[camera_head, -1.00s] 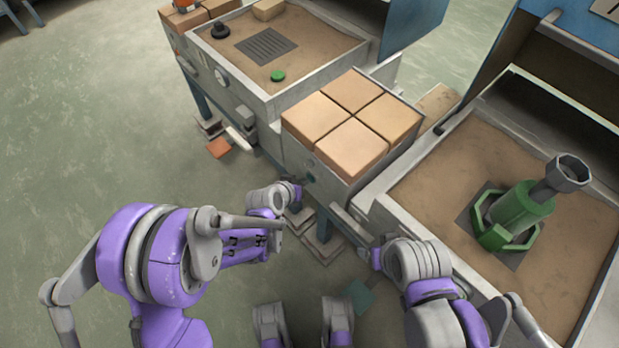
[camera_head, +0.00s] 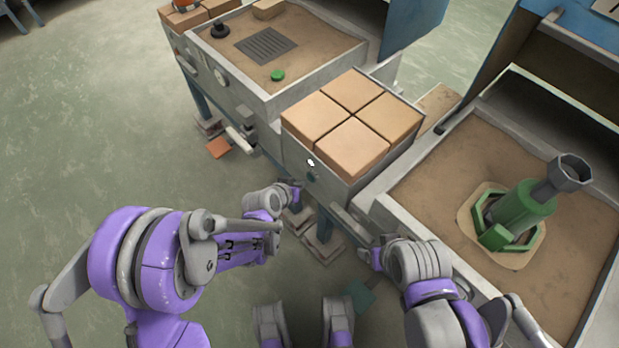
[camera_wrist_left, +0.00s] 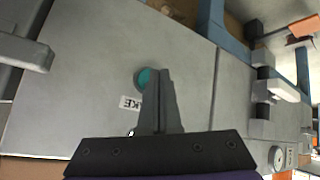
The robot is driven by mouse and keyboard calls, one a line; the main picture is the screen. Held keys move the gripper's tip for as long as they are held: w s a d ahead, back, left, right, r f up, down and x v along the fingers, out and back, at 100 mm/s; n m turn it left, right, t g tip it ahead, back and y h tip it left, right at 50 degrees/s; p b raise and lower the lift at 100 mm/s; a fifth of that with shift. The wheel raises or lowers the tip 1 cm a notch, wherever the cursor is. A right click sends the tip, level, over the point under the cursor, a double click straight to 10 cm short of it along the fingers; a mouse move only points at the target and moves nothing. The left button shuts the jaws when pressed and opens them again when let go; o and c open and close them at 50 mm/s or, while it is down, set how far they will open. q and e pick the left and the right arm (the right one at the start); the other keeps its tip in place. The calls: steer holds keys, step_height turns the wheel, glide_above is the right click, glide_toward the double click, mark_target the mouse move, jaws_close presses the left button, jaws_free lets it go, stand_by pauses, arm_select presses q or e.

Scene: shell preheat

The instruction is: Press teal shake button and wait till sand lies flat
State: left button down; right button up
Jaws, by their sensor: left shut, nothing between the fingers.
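The teal button (camera_wrist_left: 146,78) sits on a grey panel beside a partly hidden label ending in "KE" in the left wrist view. My left gripper (camera_wrist_left: 160,74) is shut and empty, its fingertips overlapping the button's right side; I cannot tell if they touch it. In the head view my left gripper (camera_head: 297,190) is at the panel below the brown blocks. Sand (camera_head: 430,185) fills the right-hand box, with a paler oval patch (camera_head: 468,222) around a green tool (camera_head: 522,208). My right gripper (camera_head: 372,258) is near that box's front; its fingers are too small to read.
A small white light (camera_head: 311,161) shows on the panel. Several brown blocks (camera_head: 350,146) sit on the middle unit. Open floor lies to the left.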

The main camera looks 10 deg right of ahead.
arm_select(q)
steer(key=shift+s+a, duration=0.2)
steer(key=shift+a, duration=0.05)
steer(key=s+a, duration=0.1)
steer(key=a, duration=0.1)
steer(key=s+a, duration=0.1)
steer(key=shift+s+a+b, duration=0.4)
arm_select(e)
steer(key=shift+f, duration=0.5)
stand_by(0.4)
arm_select(q)
steer(key=s+a+r+n+g+y, duration=0.1)
steer(key=s+a+r+y, duration=0.1)
steer(key=s+a+r, duration=0.4)
steer(key=s+a+r+n+g+y, duration=0.1)
steer(key=s+a+r+y, duration=0.1)
steer(key=s+a, duration=0.5)
steer(key=s+a+r+n+g+y, duration=0.1)
steer(key=s+a+r+y, duration=0.2)
steer(key=s, duration=0.6)
step_height(320, 180, up, 23)
steer(key=w+h+p, duration=0.1)
steer(key=p, duration=1.8)
steer(key=shift+t, duration=0.4)
arm_select(e)
step_height(320, 180, up, 22)
steer(key=w+t, duration=0.1)
steer(key=shift+w+r, duration=0.15)
steer(key=shift+w, duration=0.2)
